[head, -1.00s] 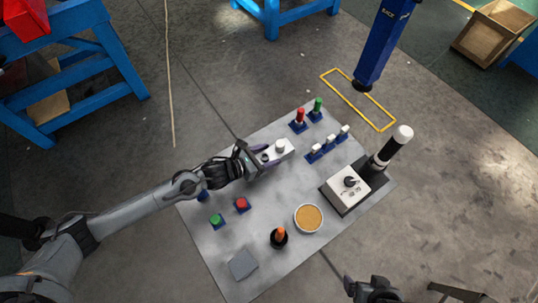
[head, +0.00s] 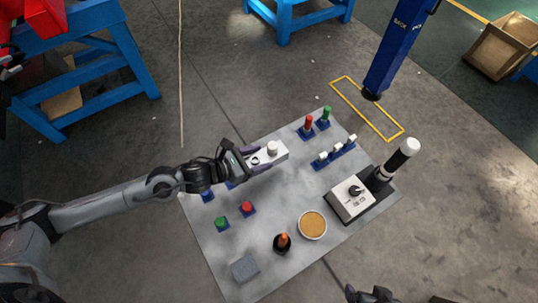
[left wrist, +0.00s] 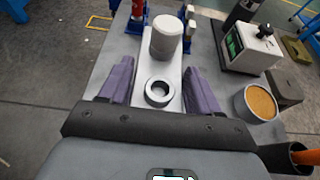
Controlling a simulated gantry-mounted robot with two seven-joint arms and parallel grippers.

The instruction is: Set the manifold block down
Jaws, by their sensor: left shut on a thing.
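In the left wrist view the block (left wrist: 172,76) lies between the purple fingers of my left gripper (left wrist: 159,78). The block looks level; its underside is hidden, so I cannot tell whether it touches the panel. My right gripper (head: 370,294) is partly in view at the bottom edge, away from the panel.
Red (head: 308,122) and green (head: 325,115) levers and a row of white switches (head: 335,152) stand right of the block. A tan-filled bowl (head: 312,225), a joystick box (head: 350,198), and red (head: 247,208) and green (head: 221,222) buttons are nearer. The panel's middle is clear.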

